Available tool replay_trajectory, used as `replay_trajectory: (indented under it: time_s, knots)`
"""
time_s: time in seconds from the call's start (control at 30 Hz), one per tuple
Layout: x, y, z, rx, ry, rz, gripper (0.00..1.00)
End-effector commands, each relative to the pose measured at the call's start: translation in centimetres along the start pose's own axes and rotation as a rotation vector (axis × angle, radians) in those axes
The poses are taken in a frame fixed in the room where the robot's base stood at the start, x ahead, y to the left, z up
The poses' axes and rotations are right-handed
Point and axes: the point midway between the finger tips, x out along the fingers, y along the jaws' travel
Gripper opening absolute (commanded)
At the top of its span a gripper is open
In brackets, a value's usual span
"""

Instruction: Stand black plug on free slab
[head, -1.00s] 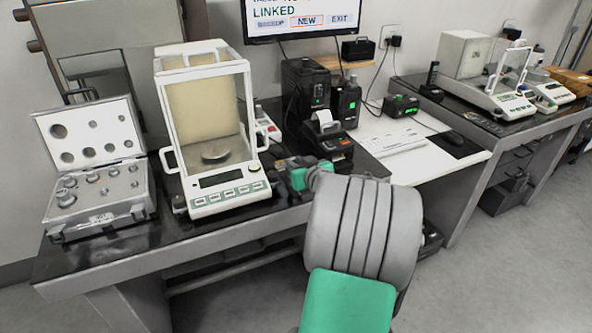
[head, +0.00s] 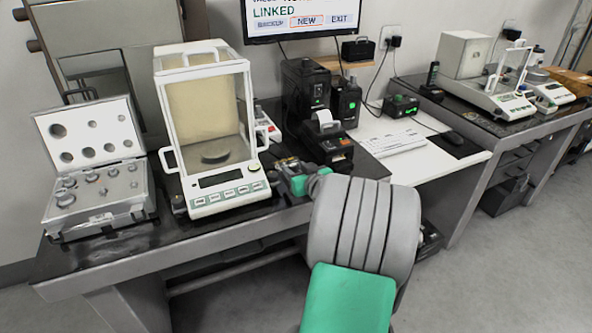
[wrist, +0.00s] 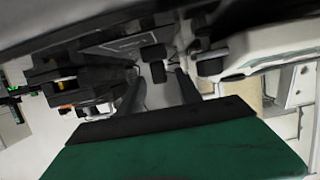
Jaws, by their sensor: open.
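My gripper (head: 284,168) is low over the dark table top, just right of the white balance (head: 231,194) and in front of the label printer. In the wrist view, its two dark fingers (wrist: 158,92) stand apart, so it is open. Small dark rounded pieces (wrist: 153,54) show beyond the fingertips, close to the balance's white body. I cannot tell whether one of them is the black plug. The head view does not show the plug clearly near the gripper. The dark table top (head: 110,243) is bare along its front edge; I cannot pick out a separate free slab.
An open case of weights (head: 100,203) stands left of the balance. The printer (head: 326,143) and black boxes (head: 305,85) stand behind my gripper. A keyboard (head: 398,143) lies on the white desk. A second balance (head: 492,95) stands on the right table.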

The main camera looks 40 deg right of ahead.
Motion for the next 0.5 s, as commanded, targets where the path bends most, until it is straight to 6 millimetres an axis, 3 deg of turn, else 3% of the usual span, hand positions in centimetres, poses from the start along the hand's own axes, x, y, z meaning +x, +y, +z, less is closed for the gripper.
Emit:
replay_trajectory:
  time_s: [0.17,0.5]
  knots:
    - [-2.1,0.2,-0.3,0.001,0.001,0.004,0.41]
    - [-10.4,0.2,-0.3,0.001,0.001,0.006,0.41]
